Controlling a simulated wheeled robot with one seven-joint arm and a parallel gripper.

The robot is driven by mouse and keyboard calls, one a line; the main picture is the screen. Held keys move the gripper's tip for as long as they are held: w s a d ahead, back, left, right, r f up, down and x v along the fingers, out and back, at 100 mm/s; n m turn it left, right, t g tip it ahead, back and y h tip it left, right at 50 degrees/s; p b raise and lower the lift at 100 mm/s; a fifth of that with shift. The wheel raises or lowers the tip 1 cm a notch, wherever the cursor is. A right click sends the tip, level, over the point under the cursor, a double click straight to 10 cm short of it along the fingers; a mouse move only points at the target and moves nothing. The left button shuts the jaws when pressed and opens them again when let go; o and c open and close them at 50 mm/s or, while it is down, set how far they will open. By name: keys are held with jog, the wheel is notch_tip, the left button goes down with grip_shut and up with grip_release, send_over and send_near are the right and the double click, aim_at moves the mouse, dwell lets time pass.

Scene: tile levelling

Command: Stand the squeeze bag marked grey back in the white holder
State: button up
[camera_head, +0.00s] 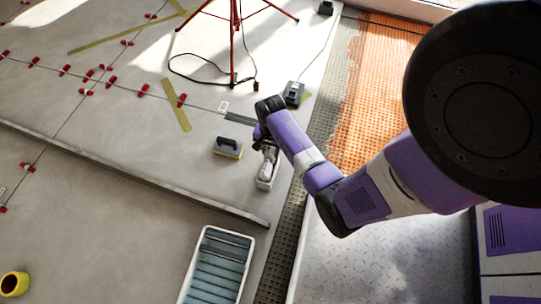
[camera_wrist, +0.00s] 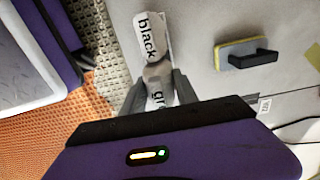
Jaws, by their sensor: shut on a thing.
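My gripper (camera_head: 268,143) is low over the tiled floor, beside the white holder (camera_head: 264,185). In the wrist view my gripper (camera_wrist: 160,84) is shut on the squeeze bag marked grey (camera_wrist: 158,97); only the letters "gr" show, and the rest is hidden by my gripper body. A white bag marked black (camera_wrist: 152,36) lies just beyond it in the wrist view, close to or touching the grey bag. The holder is mostly hidden in the wrist view. I cannot tell whether the grey bag's lower end is inside the holder.
A float with a dark handle (camera_head: 228,148) lies left of the holder. A white tray with blue inside (camera_head: 217,262) stands in front. A black device (camera_head: 293,93) and red tripod (camera_head: 233,40) are behind. Red clips dot the tile joints. A raised slab edge (camera_head: 150,178) crosses the floor.

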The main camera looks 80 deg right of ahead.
jog(key=shift+f+b, duration=1.15)
jog(key=shift+f, duration=1)
jog(key=shift+f, duration=0.15)
jog(key=o, duration=1.2)
